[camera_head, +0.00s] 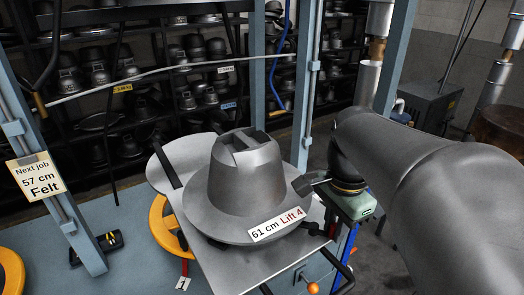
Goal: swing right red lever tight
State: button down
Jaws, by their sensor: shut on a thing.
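A grey metal hat form (246,180) with a split crown and wide brim sits on a grey press plate (223,268). Its label reads "61 cm Lift 4". My gripper (318,187) is at the right edge of the brim, its green-and-dark body at the end of my arm. It is shut on the right red lever, but the grip itself is mostly hidden. A small red part (330,222) shows just below my gripper. Another red lever (184,270) with a "1" tag hangs at the plate's left side.
Blue posts (257,75) frame the press. A "Next job 57 cm Felt" card (36,176) hangs on the left post. A yellow ring (164,225) lies left of the plate. An orange knob (313,288) is below the plate. Dark shelves of metal forms (195,95) stand behind.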

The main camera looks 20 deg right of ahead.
jog(key=shift+s+a+m, duration=0.2)
jog(key=shift+s+m, duration=0.05)
jog(key=shift+m, duration=0.75)
jog(key=c, duration=1.3)
grip_release()
jog(key=shift+r, duration=0.1)
notch_tip(320, 180, up, 17)
jog(key=shift+r, duration=0.15)
jog(key=shift+a, duration=0.1)
